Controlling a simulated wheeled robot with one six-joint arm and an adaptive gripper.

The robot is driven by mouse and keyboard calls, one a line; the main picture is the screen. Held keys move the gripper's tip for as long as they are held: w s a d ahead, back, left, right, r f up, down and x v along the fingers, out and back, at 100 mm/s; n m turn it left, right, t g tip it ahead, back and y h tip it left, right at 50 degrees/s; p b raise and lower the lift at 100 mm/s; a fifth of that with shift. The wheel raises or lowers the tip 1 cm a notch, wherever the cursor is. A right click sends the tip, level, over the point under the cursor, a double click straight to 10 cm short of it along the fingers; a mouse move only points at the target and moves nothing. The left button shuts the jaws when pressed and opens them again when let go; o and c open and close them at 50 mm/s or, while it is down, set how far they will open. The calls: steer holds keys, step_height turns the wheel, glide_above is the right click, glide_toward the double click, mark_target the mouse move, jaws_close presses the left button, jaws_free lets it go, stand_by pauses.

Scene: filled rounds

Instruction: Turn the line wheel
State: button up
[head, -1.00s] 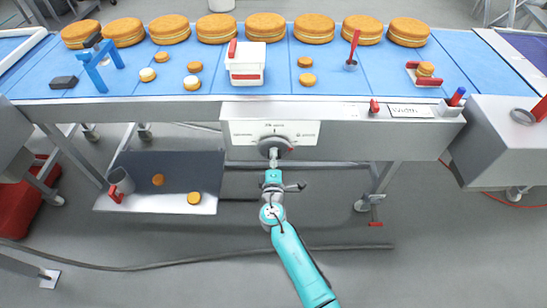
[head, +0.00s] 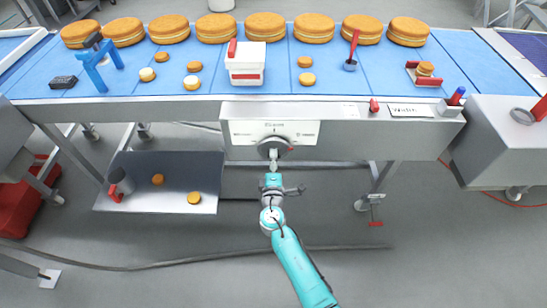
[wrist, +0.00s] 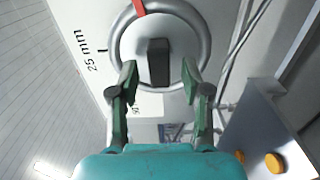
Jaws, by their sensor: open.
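The line wheel (head: 272,147) is a round grey metal wheel with a red mark, set on a white panel (head: 302,131) at the front of the line. It fills the top of the wrist view as a grey ring (wrist: 203,30) with a dark block (wrist: 158,63) at its centre. The red mark (wrist: 139,8) is at the ring's top left. My gripper (wrist: 158,80) is open in the wrist view, its two green fingers apart at the wheel's near side, one on each side of the dark block. I cannot tell whether they touch the wheel.
Several round cakes (head: 265,27) stand along the blue belt (head: 120,75). A red and white box (head: 245,63) stands mid-belt. A lower tray (head: 150,205) with two small rounds is at left under the line. A cable (head: 130,266) crosses the floor.

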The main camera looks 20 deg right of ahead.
steer(key=v, duration=1)
steer(key=shift+s, duration=0.4)
steer(key=shift+a, duration=0.1)
steer(key=s+d+f+m+g+y, duration=0.2)
steer(key=s+f+y, duration=0.1)
steer(key=s, duration=1)
steer(key=s+d+f+m+g+y, duration=0.1)
steer(key=s+f+m+g+y, duration=0.15)
steer(key=s, duration=0.95)
steer(key=s+r+m+t, duration=0.2)
steer(key=s+r+m, duration=0.7)
steer(key=s+r, duration=0.8)
steer(key=shift+s+d+r+m, duration=0.3)
steer(key=shift+d+r+m, duration=0.05)
steer(key=shift+d+r, duration=0.1)
